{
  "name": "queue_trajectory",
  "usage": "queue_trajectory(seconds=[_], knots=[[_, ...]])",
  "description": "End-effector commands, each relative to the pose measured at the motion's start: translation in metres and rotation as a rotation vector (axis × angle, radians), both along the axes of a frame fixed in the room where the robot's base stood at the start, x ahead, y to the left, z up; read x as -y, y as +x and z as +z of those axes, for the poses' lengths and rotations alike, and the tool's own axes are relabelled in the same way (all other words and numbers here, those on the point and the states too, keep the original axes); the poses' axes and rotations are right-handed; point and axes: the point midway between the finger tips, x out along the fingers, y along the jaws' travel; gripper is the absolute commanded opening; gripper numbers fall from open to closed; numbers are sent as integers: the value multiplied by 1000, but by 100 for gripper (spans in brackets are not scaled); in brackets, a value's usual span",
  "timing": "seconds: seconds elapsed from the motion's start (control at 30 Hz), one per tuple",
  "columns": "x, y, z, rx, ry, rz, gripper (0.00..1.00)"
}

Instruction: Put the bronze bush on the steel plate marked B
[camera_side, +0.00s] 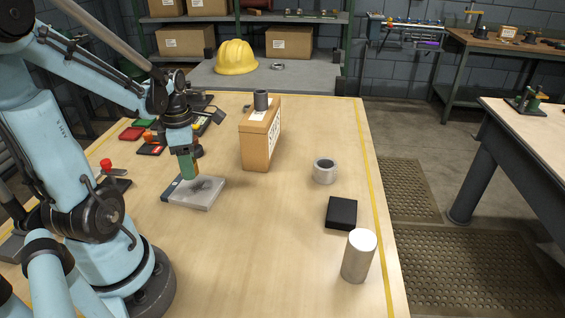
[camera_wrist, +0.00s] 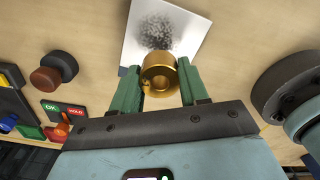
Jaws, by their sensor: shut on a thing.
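The bronze bush (camera_wrist: 153,82) is a gold-coloured ring with a round bore, seen in the wrist view between the two green fingers. My gripper (camera_wrist: 159,68) is shut on it. In the side view my gripper (camera_side: 188,176) points down over the back left part of a grey steel plate (camera_side: 205,197), and its fingers hide the bush. The plate also shows in the wrist view (camera_wrist: 187,15), beyond the bush, with a dark speckled smudge on its face. A dark strip lies along its left side in the side view. I cannot read a letter B. Whether the bush touches the plate cannot be told.
A cardboard box (camera_side: 256,145) with a dark cylinder (camera_side: 261,101) on top stands right of the plate. Further right are a grey ring (camera_side: 325,178), a black block (camera_side: 341,213) and a silver cylinder (camera_side: 357,260). A red button (camera_side: 105,164) is at left. The table's front middle is clear.

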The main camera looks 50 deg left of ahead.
Motion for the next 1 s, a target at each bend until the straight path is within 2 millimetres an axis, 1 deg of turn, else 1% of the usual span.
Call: queue_trajectory(seconds=[0.17,0.4,0.5,0.97,1.0], knots=[[-3,0,-8,0,0,0,0],[-3,0,-33,0,0,0,0],[-2,0,-39,0,0,0,0],[-2,0,-44,0,0,0,0],[-2,0,-44,0,0,0,49]])
